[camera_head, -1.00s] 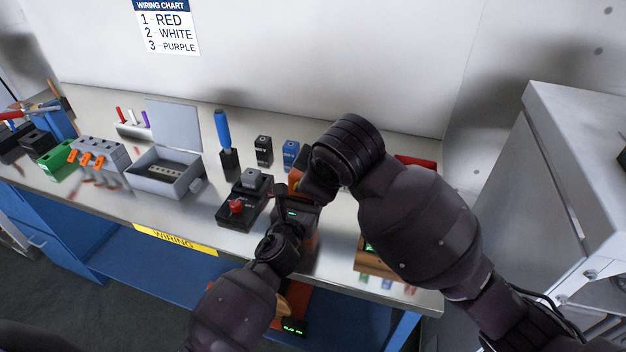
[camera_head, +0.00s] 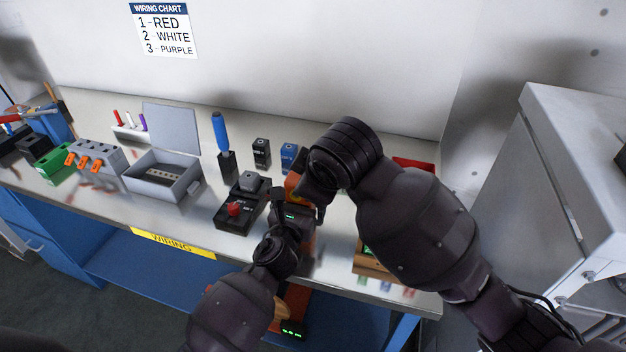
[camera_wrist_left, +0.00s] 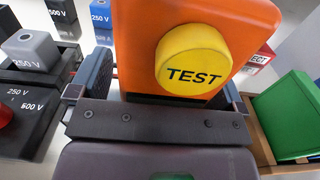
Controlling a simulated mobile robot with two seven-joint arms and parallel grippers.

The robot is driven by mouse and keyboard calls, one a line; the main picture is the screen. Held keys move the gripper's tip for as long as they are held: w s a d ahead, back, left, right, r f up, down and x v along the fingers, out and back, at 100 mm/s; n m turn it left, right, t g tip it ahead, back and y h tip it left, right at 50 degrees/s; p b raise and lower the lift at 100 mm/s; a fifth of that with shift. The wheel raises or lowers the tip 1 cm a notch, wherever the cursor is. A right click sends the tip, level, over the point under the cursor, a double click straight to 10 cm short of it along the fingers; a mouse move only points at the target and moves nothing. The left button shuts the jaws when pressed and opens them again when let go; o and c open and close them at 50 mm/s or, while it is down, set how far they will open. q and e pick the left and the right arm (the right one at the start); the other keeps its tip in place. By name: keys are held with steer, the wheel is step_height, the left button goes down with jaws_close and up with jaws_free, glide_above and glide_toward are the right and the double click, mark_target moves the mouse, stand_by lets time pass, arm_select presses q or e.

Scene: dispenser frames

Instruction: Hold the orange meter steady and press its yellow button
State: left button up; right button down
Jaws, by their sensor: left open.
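The orange meter (camera_wrist_left: 130,35) fills the middle of the left wrist view, its round yellow TEST button (camera_wrist_left: 193,60) facing the camera. In the head view only a bit of orange (camera_head: 292,186) shows between my arms; the button is hidden there. My left gripper (camera_wrist_left: 165,90) is open, with one finger on either side of the meter's body; I cannot tell whether either finger touches it. My right arm's dark wrist hangs just above and right of the meter in the head view. My right gripper (camera_head: 318,195) is mostly hidden behind that wrist, so its jaws cannot be read.
A black box with a red knob (camera_head: 234,209) stands left of the meter. Black (camera_head: 261,153) and blue (camera_head: 288,157) blocks stand behind. A green item (camera_wrist_left: 285,115) in a wooden holder is at right. A grey open box (camera_head: 160,180) sits further left.

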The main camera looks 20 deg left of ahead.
arm_select(q)
steer(key=shift+s, duration=0.1)
